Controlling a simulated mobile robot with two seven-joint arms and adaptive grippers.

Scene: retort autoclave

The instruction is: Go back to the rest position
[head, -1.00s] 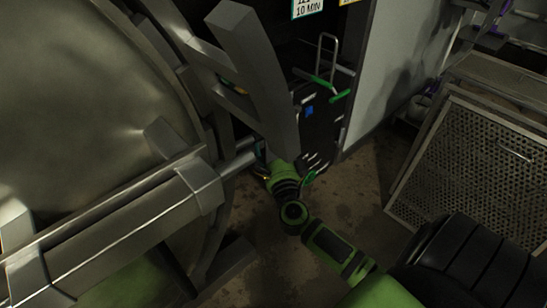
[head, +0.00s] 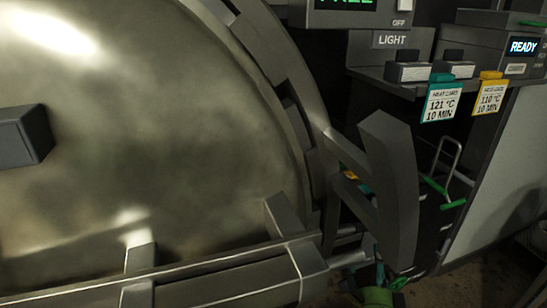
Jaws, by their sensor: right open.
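My right gripper (head: 372,270) is low in the head view, at the bottom edge. Its green wrist (head: 378,297) comes up from below, and its fingers are dark and partly hidden near the lower end of the autoclave's grey locking handle (head: 392,180). It is open, and I see nothing held in it. I cannot tell whether it touches the handle. My left gripper is out of view. The big round metal autoclave door (head: 170,150) fills the left and middle.
A horizontal bar (head: 220,285) crosses the door's front. A control shelf at upper right carries a teal 121 °C card (head: 442,101), a yellow 110 °C card (head: 489,97) and a READY display (head: 523,47). A wire-handled green-gripped item (head: 446,180) hangs below. Some floor shows at lower right.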

